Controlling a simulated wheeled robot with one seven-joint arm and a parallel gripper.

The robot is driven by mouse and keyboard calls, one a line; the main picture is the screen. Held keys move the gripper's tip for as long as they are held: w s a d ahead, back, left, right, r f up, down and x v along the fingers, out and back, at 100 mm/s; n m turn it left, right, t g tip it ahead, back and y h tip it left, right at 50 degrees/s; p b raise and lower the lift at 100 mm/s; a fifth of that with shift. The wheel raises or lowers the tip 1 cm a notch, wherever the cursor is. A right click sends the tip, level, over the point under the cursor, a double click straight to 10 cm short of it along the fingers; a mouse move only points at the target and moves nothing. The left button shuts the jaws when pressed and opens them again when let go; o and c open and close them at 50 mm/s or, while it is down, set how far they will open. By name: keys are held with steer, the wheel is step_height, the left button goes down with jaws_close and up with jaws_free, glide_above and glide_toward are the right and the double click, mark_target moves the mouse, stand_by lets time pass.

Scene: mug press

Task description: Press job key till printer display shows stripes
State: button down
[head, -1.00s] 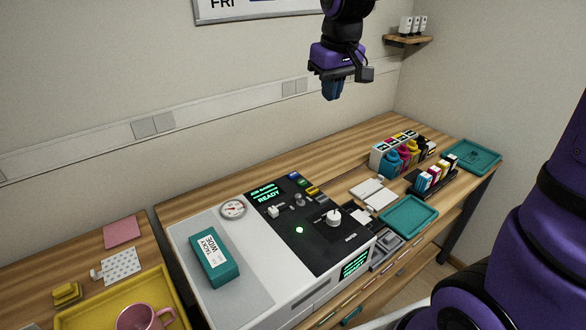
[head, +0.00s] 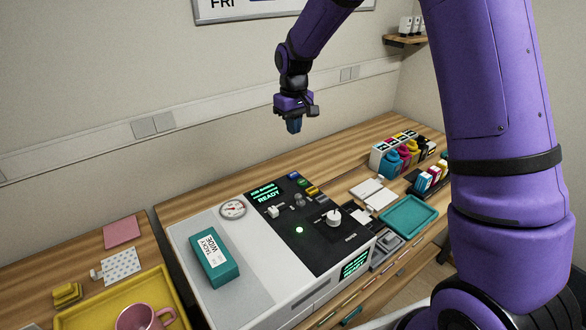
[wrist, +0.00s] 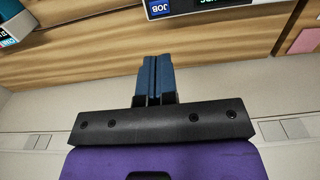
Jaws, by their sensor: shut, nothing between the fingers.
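The printer (head: 223,287) is a white machine with a black panel on the table. Its display (head: 267,193) shows green text that reads READY on its lower line, with no stripes. The blue job key (head: 293,175) lies at the panel's back edge, right of the display. In the wrist view the key (wrist: 158,7), marked JOB, is at the top edge, beyond my fingertips. My gripper (head: 294,127) is shut and empty, pointing down in the air above and behind the panel. Its blue fingers (wrist: 154,68) are together in the wrist view.
Green and yellow keys (head: 313,190) sit beside the job key. A teal box (head: 214,260) lies on the printer's lid. Ink bottles (head: 392,160) and a teal tray (head: 408,215) stand to the right. The wall is close behind my gripper.

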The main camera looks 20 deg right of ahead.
mark_target(293, 174)
steer(key=shift+w+f, duration=0.1)
steer(key=shift+f, duration=0.15)
steer(key=shift+f, duration=0.1)
step_height(293, 174, down, 14)
steer(key=shift+r, duration=0.1)
stand_by(0.6)
